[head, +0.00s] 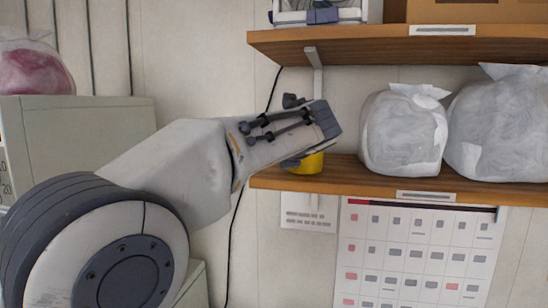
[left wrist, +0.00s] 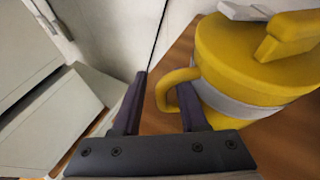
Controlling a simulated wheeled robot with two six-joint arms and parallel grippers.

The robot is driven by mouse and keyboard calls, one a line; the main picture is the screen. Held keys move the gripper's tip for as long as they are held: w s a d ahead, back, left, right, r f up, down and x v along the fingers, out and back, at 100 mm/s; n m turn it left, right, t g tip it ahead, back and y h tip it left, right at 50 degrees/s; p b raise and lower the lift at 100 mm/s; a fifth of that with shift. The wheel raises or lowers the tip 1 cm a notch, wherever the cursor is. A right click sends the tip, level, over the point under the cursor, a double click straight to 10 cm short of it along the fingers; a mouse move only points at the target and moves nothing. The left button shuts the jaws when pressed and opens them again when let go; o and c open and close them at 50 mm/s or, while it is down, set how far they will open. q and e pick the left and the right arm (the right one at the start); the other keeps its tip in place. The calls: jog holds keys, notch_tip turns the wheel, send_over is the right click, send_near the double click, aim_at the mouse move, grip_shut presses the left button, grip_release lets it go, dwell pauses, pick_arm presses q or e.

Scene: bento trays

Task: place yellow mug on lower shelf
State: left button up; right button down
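The yellow mug (head: 309,163) is mostly hidden behind my left gripper in the head view. Its low part shows at the left end of the lower wooden shelf (head: 375,178). In the left wrist view the mug (left wrist: 240,55) has a lid, a grey band and a side handle (left wrist: 163,88), and it stands upright on the wood. My left gripper (left wrist: 160,100) has its fingers apart. The handle's outer side lies between them, with the right finger overlapping the handle opening. The left finger shows a gap to the handle. My right gripper is not in view.
Two white wrapped bags (head: 402,132) (head: 510,125) stand on the lower shelf to the right of the mug. The upper shelf (head: 400,45) is above. A calendar (head: 420,250) hangs below. A grey-green cabinet (head: 80,130) is at the left. A black cable runs down the wall.

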pick_arm(q)
jog(key=shift+r, duration=0.2)
jog(key=b+v, duration=0.3)
jog(key=v, duration=0.8)
jog(key=s+f+n+g+h, duration=0.25)
jog(key=s+f+n, duration=0.25)
jog(key=f, duration=0.7)
jog(key=s+f+n+g+h, duration=0.1)
jog(key=s+f+n+g, duration=0.4)
jog(key=f, duration=0.6)
jog(key=s+a+f+n+g+h, duration=0.1)
jog(key=s+a+f+n+g, duration=0.1)
jog(key=s+f+n, duration=0.5)
jog(key=s+a+f+n+g+h, duration=0.1)
jog(key=s+a+f+n+g, duration=0.2)
jog(key=s+f+n, duration=0.4)
jog(key=s+f, duration=0.4)
jog(key=s, duration=0.2)
jog(key=shift+a, duration=0.15)
